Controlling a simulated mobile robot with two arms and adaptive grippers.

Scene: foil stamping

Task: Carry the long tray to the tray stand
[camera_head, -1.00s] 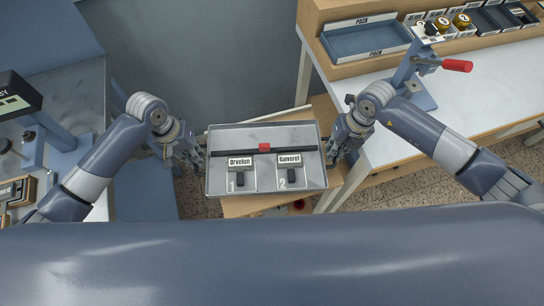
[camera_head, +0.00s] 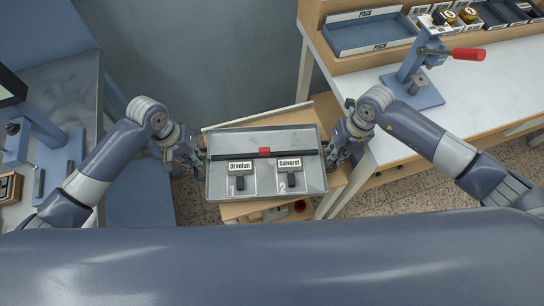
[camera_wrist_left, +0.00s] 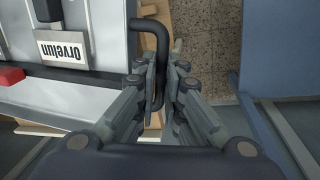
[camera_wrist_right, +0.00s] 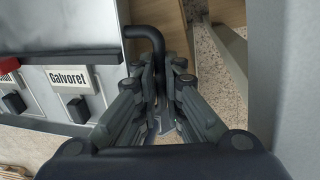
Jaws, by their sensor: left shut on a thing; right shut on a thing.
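The long tray (camera_head: 300,137) is a grey metal tray held level between my two grippers. A black bar with a red block (camera_head: 265,152) crosses it. Two stamps labelled "Orvelun" (camera_head: 240,168) and "Galvoret" (camera_head: 289,164) lie on light plates marked 1 and 2. My left gripper (camera_wrist_left: 160,75) is shut on the tray's black left handle (camera_wrist_left: 152,24). My right gripper (camera_wrist_right: 163,80) is shut on the black right handle (camera_wrist_right: 145,32). I cannot tell which thing in view is the tray stand.
A wooden surface (camera_head: 326,108) shows beneath and behind the tray. On the right, a white workbench (camera_head: 480,80) bears a press with a red handle (camera_head: 468,54) and a blue PACK tray (camera_head: 370,35). A grey-topped bench (camera_head: 75,88) stands on the left.

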